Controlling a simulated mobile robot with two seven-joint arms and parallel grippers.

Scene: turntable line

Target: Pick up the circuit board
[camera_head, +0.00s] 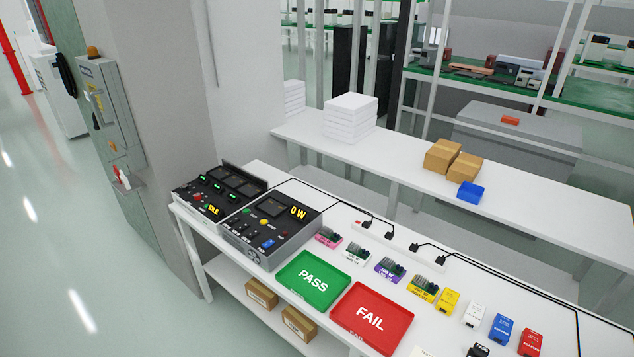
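Several small circuit boards with green parts stand in a row on the white bench, each on a coloured base. They are a pink-based board (328,237), a white-based board (356,254), a purple-based board (390,269) and a yellow-based board (423,289). The row runs from behind the green tray toward the lower right. The boards stand apart from one another. Nothing is holding them. The text on their bases is too small to read surely. Neither of my grippers shows in this view.
A green PASS tray (301,297) and a red FAIL tray (385,340) lie empty in front. Test instruments (270,231) stand at the left. Yellow (447,301), white (474,314), blue (501,329) and red (530,342) adapters stand at the right. A power strip and cables run behind.

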